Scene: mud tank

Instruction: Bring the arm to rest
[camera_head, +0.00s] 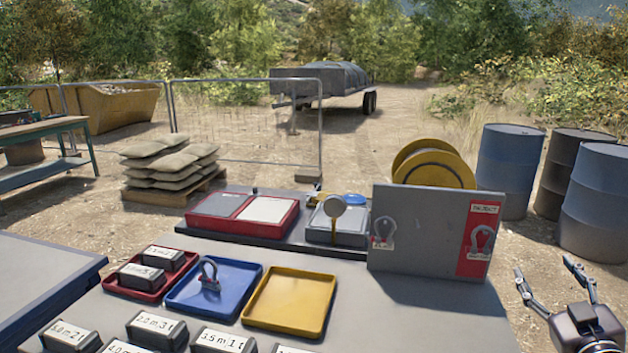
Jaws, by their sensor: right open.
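My right gripper (545,268) is at the lower right, beside the table's right edge and over bare ground. Its two fingers are spread apart with nothing between them. It is apart from the grey table (400,320) and from everything on it. My left gripper is not in view.
An upright grey board (425,225) with two shackles stands at the table's back right, nearest my gripper. A blue tray (240,308) holds a shackle; a yellow tray (290,300) is empty. A red tray (118,290) holds labelled blocks. Blue drums (597,205) stand behind.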

